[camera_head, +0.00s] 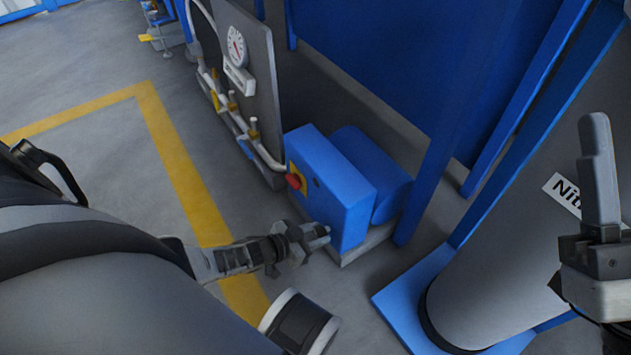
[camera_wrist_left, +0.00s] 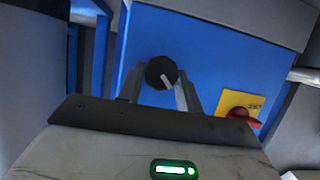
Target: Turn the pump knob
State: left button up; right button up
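The pump is a blue box (camera_head: 335,185) on a grey base in the middle of the head view. In the left wrist view, its blue face (camera_wrist_left: 215,55) carries a round black knob (camera_wrist_left: 161,72) with a pale pointer mark tilted down to the right. My left gripper (camera_head: 318,232) is in front of the pump's face. In the left wrist view its two fingers (camera_wrist_left: 160,88) are spread, one on each side of the knob; I cannot tell whether they touch it. My right gripper (camera_head: 599,185) is raised at the right edge, its fingers seen as one block.
A red switch on a yellow plate (camera_head: 295,178) sits beside the knob on the pump. A panel with a gauge (camera_head: 237,48) and pipes stands behind it. A grey cylinder (camera_head: 520,210) on a blue base stands right. Open floor with yellow lines (camera_head: 180,165) lies left.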

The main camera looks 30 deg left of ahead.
pick_arm(q)
jog(key=shift+n+g+h, duration=0.3)
jog(key=shift+n+h, duration=0.5)
jog(key=shift+n, duration=0.1)
jog(key=o, duration=1)
jog(key=shift+a, duration=0.15)
jog(key=shift+s+a+r+p, duration=0.1)
jog(key=shift+s+r+p, duration=0.1)
jog(key=shift+s+p, duration=0.1)
jog(key=p+v, duration=0.6)
jog(key=v, duration=0.9)
pick_arm(e)
notch_tip(320, 180, down, 11)
jog(key=m+g+h, duration=0.4)
jog(key=m+h, duration=0.3)
jog(key=m, duration=0.4)
jog(key=shift+s+a+g+h, duration=0.3)
jog(key=shift+h, duration=0.1)
